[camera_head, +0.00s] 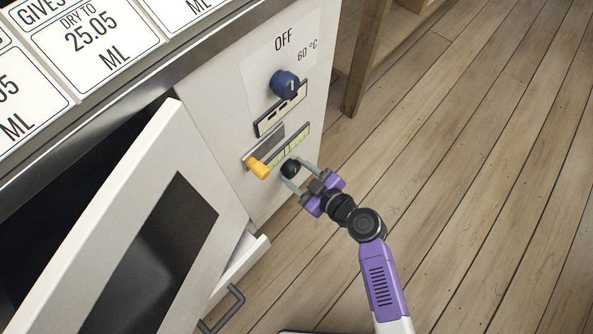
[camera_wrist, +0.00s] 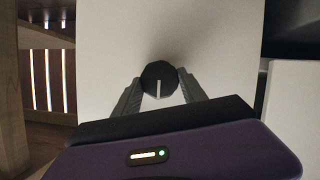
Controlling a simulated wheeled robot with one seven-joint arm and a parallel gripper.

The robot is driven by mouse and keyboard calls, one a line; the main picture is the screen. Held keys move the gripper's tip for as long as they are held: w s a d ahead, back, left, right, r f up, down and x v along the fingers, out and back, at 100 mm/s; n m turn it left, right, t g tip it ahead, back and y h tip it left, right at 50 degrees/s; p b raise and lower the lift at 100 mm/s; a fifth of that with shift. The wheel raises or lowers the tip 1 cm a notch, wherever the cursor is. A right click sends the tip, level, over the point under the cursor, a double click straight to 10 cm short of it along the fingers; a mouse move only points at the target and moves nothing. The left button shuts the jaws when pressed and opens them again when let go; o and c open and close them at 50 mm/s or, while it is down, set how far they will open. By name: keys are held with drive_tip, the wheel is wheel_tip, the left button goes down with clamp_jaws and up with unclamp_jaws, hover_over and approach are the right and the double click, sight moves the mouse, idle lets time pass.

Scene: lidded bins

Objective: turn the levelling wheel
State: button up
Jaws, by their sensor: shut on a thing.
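The levelling wheel appears to be the small black knob (camera_head: 291,168) low on the white front panel, below the green level strip (camera_head: 288,147). In the wrist view the black knob (camera_wrist: 158,78) is many-sided, with a pale line pointing down. My gripper (camera_head: 293,174) reaches it from the lower right. In the wrist view my gripper (camera_wrist: 160,88) has one finger on each side of the knob, shut on it. The fingertips partly hide the knob's sides.
A blue knob (camera_head: 284,83) sits higher on the panel under "OFF" and "60 °C". A yellow-orange handle (camera_head: 258,168) sticks out left of the black knob. A white door with a dark window (camera_head: 160,250) stands open at left. A drawer (camera_head: 240,268) protrudes below. Wooden floor lies clear at right.

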drive_tip(key=shift+m, duration=0.3)
drive_tip(key=m+g+b, duration=0.1)
drive_tip(key=m+y+b, duration=0.1)
drive_tip(key=shift+w+d+f+m+g, duration=0.1)
drive_tip(key=shift+w+d+m+g, duration=0.05)
drive_tip(key=shift+m+g, duration=0.2)
drive_tip(key=m+g+y+b, duration=0.1)
drive_tip(key=m+y, duration=0.1)
drive_tip(key=m, duration=0.1)
drive_tip(key=shift+w+d+g+b, duration=0.1)
drive_tip(key=shift+g+b, duration=0.15)
drive_tip(key=shift+b, duration=0.15)
drive_tip(key=m, duration=0.1)
drive_tip(key=m+g+y+b, duration=0.1)
drive_tip(key=m, duration=0.1)
drive_tip(key=shift+w+f+y+b, duration=0.1)
drive_tip(key=shift+f+y+b, duration=0.1)
drive_tip(key=shift+y+b, duration=0.1)
drive_tip(key=shift+d+m+g+y+b, duration=0.1)
drive_tip(key=shift+m+g+y+b, duration=0.2)
drive_tip(key=shift+m+y+b, duration=0.9)
drive_tip(key=shift+m+h+p, duration=0.3)
drive_tip(key=shift+m+p, duration=0.25)
drive_tip(key=o, duration=1.4)
drive_tip(key=shift+c, duration=0.2)
drive_tip(key=p+v, duration=0.2)
drive_tip(key=v, duration=0.5)
drive_tip(key=shift+d, duration=0.35)
